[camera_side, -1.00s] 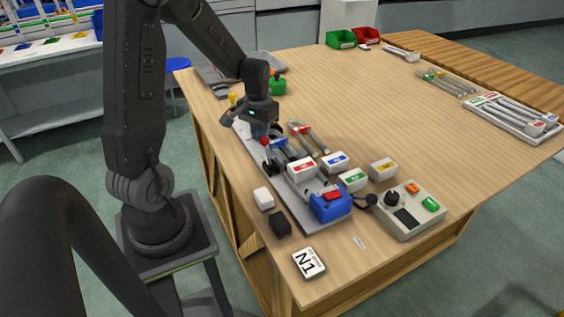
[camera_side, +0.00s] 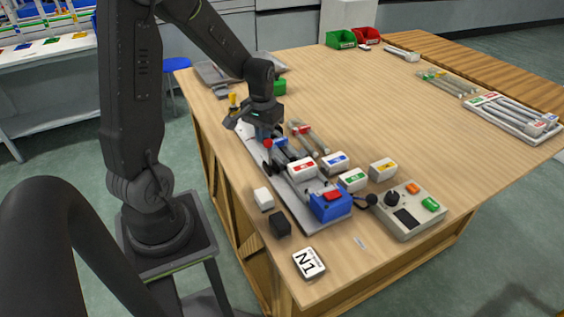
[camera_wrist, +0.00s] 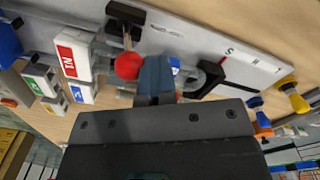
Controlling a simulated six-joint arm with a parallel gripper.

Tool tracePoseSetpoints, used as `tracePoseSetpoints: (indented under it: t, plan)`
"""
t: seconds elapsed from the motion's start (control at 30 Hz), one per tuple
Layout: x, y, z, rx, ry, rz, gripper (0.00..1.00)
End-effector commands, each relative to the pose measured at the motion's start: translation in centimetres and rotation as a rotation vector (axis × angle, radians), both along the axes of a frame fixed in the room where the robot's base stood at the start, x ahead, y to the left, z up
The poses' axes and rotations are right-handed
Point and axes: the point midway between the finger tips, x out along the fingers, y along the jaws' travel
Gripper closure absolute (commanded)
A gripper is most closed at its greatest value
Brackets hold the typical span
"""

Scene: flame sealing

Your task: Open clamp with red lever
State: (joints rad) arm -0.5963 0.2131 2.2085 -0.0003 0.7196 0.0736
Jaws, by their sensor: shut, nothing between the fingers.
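The red ball (camera_side: 268,144) on the clamp's lever stands above its dark base, on the grey fixture plate (camera_side: 308,213). In the wrist view, the red ball (camera_wrist: 128,66) is at the end of a short metal rod, with the black clamp base (camera_wrist: 125,20) behind it. My gripper (camera_side: 262,132) is shut and empty, close beside the red ball. In the wrist view, my blue-grey fingertips (camera_wrist: 157,72) are together just right of the ball. I cannot tell whether they touch it. My gripper hides part of the fixture behind it.
A white block with a red label (camera_side: 302,170) and other labelled blocks stand near the clamp. A blue unit (camera_side: 331,205) sits at the plate's near end. A control box (camera_side: 410,210) is to its right.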

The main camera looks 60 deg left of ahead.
Motion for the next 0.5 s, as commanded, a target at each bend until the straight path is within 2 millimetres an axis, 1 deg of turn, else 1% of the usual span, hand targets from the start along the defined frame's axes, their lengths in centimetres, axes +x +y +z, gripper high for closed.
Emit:
tracePoseSetpoints:
  t: [0.03, 0.33, 0.5]
  plan:
    - [-0.14, -0.26, -0.22, -0.005, 0.006, -0.001, 1.00]
    - [-0.06, -0.14, -0.07, -0.001, 0.003, 0.000, 1.00]
    - [-0.03, -0.48, 0.02, 0.000, 0.001, -0.001, 1.00]
